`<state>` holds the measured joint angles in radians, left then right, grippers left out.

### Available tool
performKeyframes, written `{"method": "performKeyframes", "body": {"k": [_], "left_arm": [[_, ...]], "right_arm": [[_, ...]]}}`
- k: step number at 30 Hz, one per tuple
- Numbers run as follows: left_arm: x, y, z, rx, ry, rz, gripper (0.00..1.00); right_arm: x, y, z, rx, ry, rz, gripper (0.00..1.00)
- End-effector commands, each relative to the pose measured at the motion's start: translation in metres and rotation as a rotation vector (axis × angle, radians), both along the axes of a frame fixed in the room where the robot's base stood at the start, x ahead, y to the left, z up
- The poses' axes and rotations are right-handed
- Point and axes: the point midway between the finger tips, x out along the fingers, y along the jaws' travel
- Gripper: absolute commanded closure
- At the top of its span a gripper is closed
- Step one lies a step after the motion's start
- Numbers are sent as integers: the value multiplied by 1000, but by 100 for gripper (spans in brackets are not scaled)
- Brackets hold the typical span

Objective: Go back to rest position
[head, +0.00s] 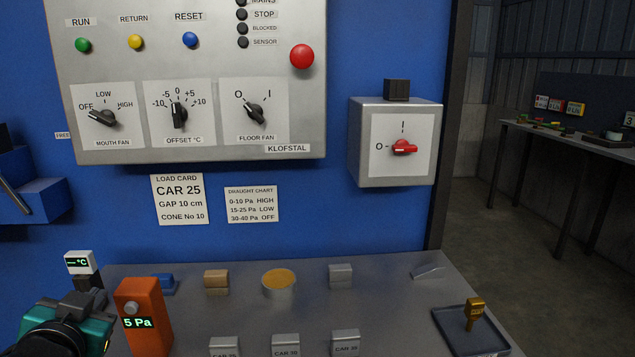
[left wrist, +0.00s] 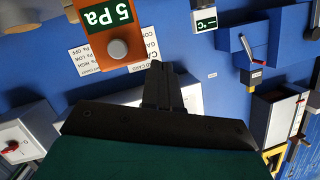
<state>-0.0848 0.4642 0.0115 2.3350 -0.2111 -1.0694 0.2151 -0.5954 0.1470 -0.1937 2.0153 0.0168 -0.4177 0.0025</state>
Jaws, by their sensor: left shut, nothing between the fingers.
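My left gripper (left wrist: 160,82) is shut and empty in the left wrist view, with its two dark fingers together. In the head view its teal and black body (head: 65,328) shows at the lower left, and the fingertips cannot be made out. It is beside the orange meter (head: 145,315) reading 5 Pa; the meter also shows near the fingers in the left wrist view (left wrist: 112,50). My right gripper is in neither view.
A grey bench (head: 385,300) holds a round tin (head: 279,285), several small blocks and a dark tray (head: 470,330) with a yellow-brown tool (head: 474,313). Behind stand a control panel (head: 200,60) and a red-handled switch box (head: 395,165). Open floor (head: 500,255) lies at right.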

Motion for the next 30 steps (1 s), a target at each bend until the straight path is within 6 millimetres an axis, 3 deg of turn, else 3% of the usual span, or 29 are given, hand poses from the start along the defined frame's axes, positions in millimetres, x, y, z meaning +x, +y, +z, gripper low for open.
{"method": "performKeyframes", "body": {"k": [1, 3, 7, 12, 19, 30], "left_arm": [[-17, -12, -34, -45, 104, -5, 100], [-41, -29, -73, -98, 242, -13, 100], [-92, -60, -130, -184, 476, -34, 100], [-152, -93, -174, -273, 713, -66, 100], [-228, -134, -204, -381, 979, -118, 100], [-177, -143, -221, -377, 725, -201, 100]], "right_arm": [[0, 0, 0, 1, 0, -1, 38], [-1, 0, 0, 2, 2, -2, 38], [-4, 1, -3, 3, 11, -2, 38], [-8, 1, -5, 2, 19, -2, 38], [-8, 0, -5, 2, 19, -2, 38], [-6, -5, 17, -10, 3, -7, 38]]}}
